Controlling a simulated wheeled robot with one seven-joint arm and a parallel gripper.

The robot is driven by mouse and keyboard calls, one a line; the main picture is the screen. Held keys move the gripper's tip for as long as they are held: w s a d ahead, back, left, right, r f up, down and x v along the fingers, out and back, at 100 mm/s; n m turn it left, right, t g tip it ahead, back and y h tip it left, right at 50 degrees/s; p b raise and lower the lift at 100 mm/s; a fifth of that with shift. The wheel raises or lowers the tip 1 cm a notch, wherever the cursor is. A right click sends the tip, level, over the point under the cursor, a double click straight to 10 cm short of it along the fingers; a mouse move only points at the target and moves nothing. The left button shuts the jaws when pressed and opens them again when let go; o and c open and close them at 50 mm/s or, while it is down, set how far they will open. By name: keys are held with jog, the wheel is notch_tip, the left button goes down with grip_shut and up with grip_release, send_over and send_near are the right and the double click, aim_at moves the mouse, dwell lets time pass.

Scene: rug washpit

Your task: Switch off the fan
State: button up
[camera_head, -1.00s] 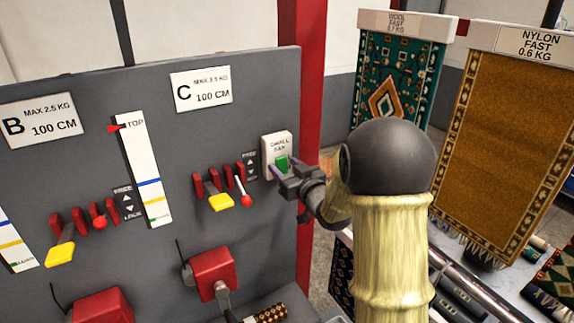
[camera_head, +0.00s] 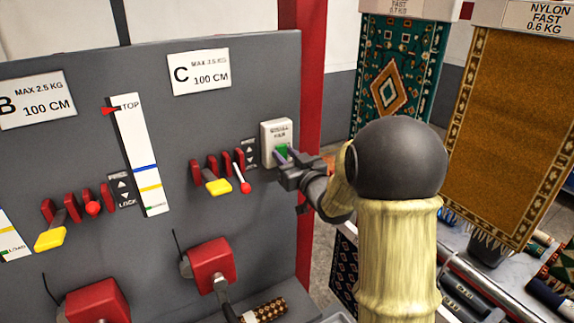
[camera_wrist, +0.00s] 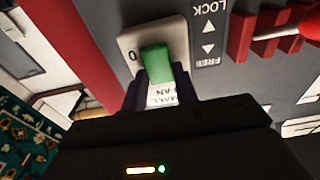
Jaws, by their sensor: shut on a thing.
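The fan switch is a pale box (camera_head: 276,132) at the right edge of the grey panel, with a label that reads as small fan. Its green rocker (camera_head: 282,150) is partly hidden by my gripper (camera_head: 287,160) in the head view. In the wrist view the green rocker (camera_wrist: 156,62) stands out from the plate (camera_wrist: 128,42), with a "0" mark beside it. My gripper (camera_wrist: 158,86) has a finger on either side of the rocker and is shut on it. The fan itself is not identifiable in view.
Left of the switch are red levers with a yellow handle (camera_head: 217,187) and a red-knobbed lever (camera_head: 243,183). A red post (camera_head: 308,90) stands behind the panel's right edge. Hanging rugs (camera_head: 510,130) are at the right. A red clamp box (camera_head: 212,262) sits below.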

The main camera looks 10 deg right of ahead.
jog(key=shift+f+t+y+b, duration=0.5)
jog(key=shift+t+b, duration=0.7)
jog(key=shift+b, duration=3.5)
jog(key=shift+r+b, duration=0.1)
jog(key=shift+b, duration=0.4)
jog(key=o, duration=1)
jog(key=shift+s, duration=0.15)
jog(key=b+v, duration=0.5)
jog(key=v, duration=1.2)
jog(key=shift+f+b, duration=0.25)
jog(key=shift+b, duration=0.15)
